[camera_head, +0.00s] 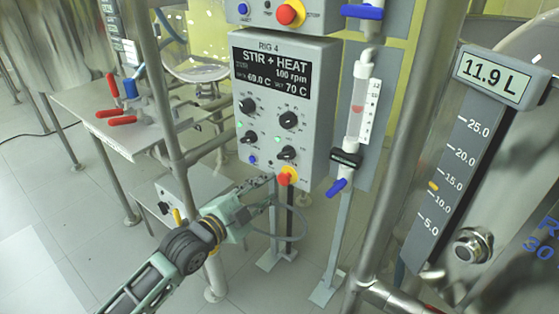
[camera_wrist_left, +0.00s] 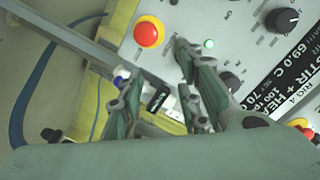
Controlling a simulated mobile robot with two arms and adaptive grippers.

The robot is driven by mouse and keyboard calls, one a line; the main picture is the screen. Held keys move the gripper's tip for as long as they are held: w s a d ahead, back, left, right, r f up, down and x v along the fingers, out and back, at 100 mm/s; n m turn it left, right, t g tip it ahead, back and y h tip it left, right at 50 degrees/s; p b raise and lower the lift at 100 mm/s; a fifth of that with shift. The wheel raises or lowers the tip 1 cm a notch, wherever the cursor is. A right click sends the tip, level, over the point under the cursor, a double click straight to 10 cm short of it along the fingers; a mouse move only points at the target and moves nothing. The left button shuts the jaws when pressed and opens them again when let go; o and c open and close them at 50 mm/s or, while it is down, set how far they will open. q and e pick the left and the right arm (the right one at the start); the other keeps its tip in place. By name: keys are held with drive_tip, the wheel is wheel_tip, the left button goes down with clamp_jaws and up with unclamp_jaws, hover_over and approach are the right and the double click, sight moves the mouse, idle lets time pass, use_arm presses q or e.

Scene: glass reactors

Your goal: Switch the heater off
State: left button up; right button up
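The grey STIR + HEAT panel (camera_head: 275,105) of RIG 4 faces me in the head view. Its display (camera_head: 270,72) reads 100 rpm, 69.0 C and a set point of 70 C. Two upper black knobs (camera_head: 288,119) and two lower ones (camera_head: 286,153) sit below it, beside lit green lamps. The small labels are unreadable. A red stop button (camera_head: 287,176) is at the bottom; it also shows in the left wrist view (camera_wrist_left: 149,32). My left gripper (camera_head: 268,181) is just below the panel's lower left edge. Its fingers (camera_wrist_left: 150,66) are spread and hold nothing visible.
A blue button (camera_head: 252,160) is near the panel's lower left. A glass tube with a blue-handled valve (camera_head: 338,187) stands to the right. Metal posts (camera_head: 180,120) flank the panel.

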sight(283, 158)
use_arm(q)
drive_tip(key=shift+m+t+h, duration=0.4)
drive_tip(key=shift+m+h, duration=0.1)
drive_tip(key=shift+m, duration=0.2)
drive_tip(key=w+d+r, duration=0.1)
drive_tip(key=w, duration=0.2)
drive_tip(key=w+d+r+b, duration=0.1)
drive_tip(key=w, duration=0.1)
drive_tip(key=w+d+r, duration=0.1)
drive_tip(key=w+d, duration=0.1)
drive_tip(key=w, duration=0.1)
drive_tip(key=shift+w+r+b, duration=0.15)
drive_tip(key=shift+w+b, duration=0.15)
drive_tip(key=shift+b, duration=0.05)
drive_tip(key=shift+c, duration=0.3)
clamp_jaws()
